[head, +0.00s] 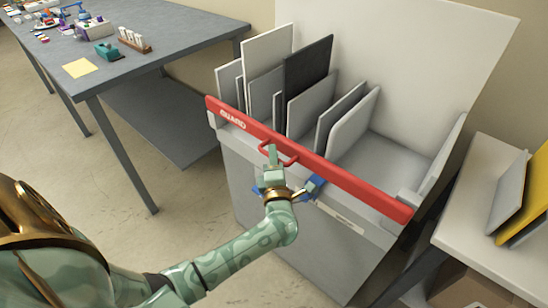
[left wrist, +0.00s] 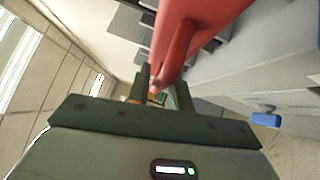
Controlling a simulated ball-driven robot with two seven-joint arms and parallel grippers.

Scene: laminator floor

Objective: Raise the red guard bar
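The red guard bar (head: 345,178) lies low across the front top edge of a grey bin-like unit (head: 330,235), with "GUARD" lettered at its left end. A thin red handle loop (head: 290,160) sticks out from its front. My left gripper (head: 271,153) is at the left part of this loop. In the left wrist view the red bar (left wrist: 200,18) comes down to the handle, which sits between the close-set fingers of my left gripper (left wrist: 163,88). The fingers look shut on it, and they hide part of the handle. My right gripper is not in view.
Grey and black panels (head: 308,72) stand in the unit behind the bar. Blue parts (head: 314,186) sit on its front, near my left wrist. A grey table (head: 150,65) with small items is at the left. A pale table (head: 490,190) stands close at the right.

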